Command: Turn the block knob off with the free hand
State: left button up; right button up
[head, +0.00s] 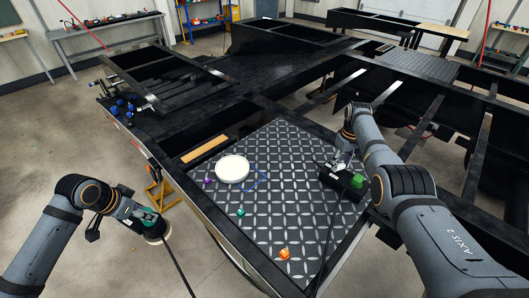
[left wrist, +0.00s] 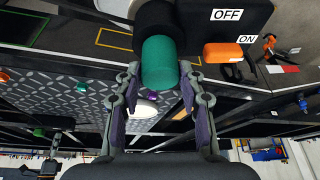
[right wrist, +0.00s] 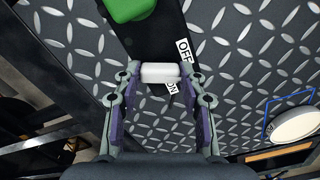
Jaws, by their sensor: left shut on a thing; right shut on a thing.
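The black block (head: 345,183) sits on the diamond-plate deck, with a green part (head: 357,181) on top. In the right wrist view the block (right wrist: 158,42) carries OFF and ON labels beside a white knob (right wrist: 160,73). My right gripper (head: 343,162) is over the block, its fingers shut on the knob's two sides. The knob's exact setting is unclear. My left gripper (head: 146,216) is shut on a handheld tool (head: 154,228), off the deck's left side. In the left wrist view its green handle (left wrist: 159,64) is between the fingers, near an orange switch (left wrist: 222,52) with its own OFF and ON labels.
A white disc (head: 232,168) lies on the deck (head: 300,215) beside a blue outline. Small purple (head: 208,180), green (head: 240,212) and orange (head: 284,254) pieces stand there too. Dark cables hang from the tool and block. Open trailer frame lies behind the deck.

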aim_at(340, 164)
jog(key=n, duration=0.4)
jog(key=shift+w+a+r+n, duration=0.1)
jog(key=shift+n, duration=0.6)
jog(key=o, duration=1.1)
jog(key=shift+o, duration=0.2)
notch_tip(340, 164, up, 12)
jog(key=shift+w, duration=0.1)
